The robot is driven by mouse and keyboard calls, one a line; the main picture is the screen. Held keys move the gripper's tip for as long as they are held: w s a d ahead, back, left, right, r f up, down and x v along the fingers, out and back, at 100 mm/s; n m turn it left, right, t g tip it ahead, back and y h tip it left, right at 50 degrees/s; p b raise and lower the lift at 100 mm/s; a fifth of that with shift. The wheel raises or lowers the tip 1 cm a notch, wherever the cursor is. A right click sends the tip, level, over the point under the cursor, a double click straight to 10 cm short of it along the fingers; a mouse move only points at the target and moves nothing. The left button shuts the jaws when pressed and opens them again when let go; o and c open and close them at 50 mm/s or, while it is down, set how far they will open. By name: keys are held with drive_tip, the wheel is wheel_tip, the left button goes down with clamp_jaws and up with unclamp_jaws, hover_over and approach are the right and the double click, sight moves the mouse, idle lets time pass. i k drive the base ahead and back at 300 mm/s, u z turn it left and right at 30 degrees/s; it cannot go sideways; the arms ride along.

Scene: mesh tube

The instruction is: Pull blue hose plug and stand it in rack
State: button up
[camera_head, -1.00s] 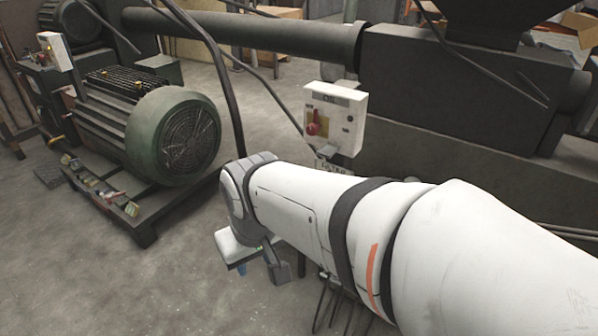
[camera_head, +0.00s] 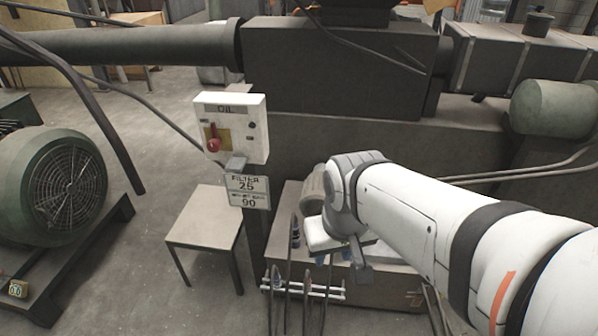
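My gripper (camera_head: 345,260) hangs below the white arm at the right of centre, over a box-like base. A small blue piece shows just under the hand, seemingly the blue hose plug (camera_head: 346,255) between the fingers; most of it is hidden by the hand. The rack (camera_head: 325,291), with pale horizontal bars, stands in front of the box, left of and below my gripper. Several dark hoses with coloured ends stand in it, a blue one (camera_head: 276,272) among them. The gripper is apart from the rack.
A white OIL control box (camera_head: 231,127) with a red knob stands on a post above a FILTER sign (camera_head: 248,191). A small table (camera_head: 204,218) is left of the rack, and a green motor (camera_head: 60,186) is at far left. Dark machinery (camera_head: 340,70) runs across the back.

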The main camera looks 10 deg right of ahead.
sight(297, 230)
drive_tip(key=z, duration=0.05)
drive_tip(key=i, duration=1)
drive_tip(key=z, duration=0.05)
